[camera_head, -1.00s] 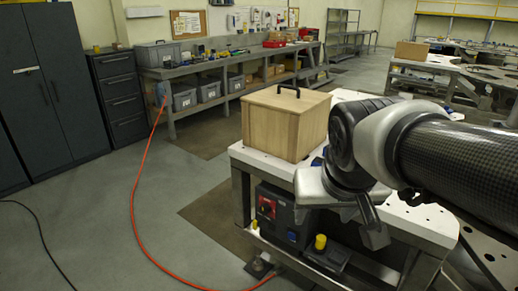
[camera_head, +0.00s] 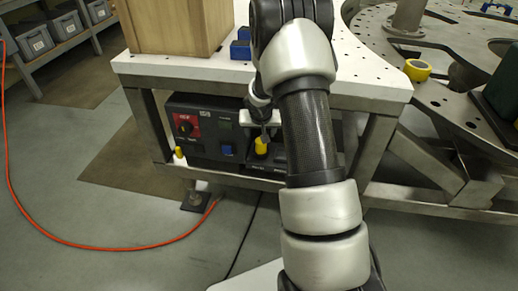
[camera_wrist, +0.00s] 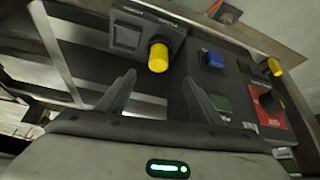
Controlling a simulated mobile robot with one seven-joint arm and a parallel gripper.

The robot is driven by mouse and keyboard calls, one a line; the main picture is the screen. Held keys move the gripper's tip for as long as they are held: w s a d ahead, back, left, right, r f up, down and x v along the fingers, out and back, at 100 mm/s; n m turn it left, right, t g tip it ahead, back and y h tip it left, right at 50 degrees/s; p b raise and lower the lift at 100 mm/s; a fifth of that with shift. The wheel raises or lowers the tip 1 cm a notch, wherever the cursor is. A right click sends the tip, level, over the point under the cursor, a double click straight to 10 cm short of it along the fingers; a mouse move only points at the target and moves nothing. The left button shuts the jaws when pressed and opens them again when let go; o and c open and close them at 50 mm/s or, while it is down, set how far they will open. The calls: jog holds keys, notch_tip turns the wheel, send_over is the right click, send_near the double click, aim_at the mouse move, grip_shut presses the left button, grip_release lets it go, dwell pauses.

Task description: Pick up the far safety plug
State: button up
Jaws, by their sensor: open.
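Two yellow safety plugs show. One plug (camera_head: 262,146) sits upright on a dark block to the right of the control box, close below my gripper (camera_head: 264,133); in the wrist view this plug (camera_wrist: 158,58) lies ahead, between the lines of my fingers. The other plug (camera_head: 180,152) is at the left end of the control box and shows at the right in the wrist view (camera_wrist: 275,67). My gripper (camera_wrist: 163,88) is open and empty, its fingers short of the nearer plug. My arm partly hides the dark block in the head view.
The control box (camera_head: 205,130) has a red switch panel and a blue button. It sits on a shelf under the white tabletop (camera_head: 185,70), whose steel legs stand around it. A wooden box and blue blocks (camera_head: 240,50) are on top. An orange cable crosses the floor at left.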

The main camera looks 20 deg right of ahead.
aim_at(260, 143)
jog(key=b+x, duration=0.2)
jog(key=x, duration=1)
jog(key=b+x, duration=0.1)
jog(key=x, duration=0.2)
jog(key=shift+w+d+f, duration=0.1)
jog(key=shift+w+d, duration=0.2)
jog(key=shift+w, duration=0.05)
jog(key=c, duration=1.2)
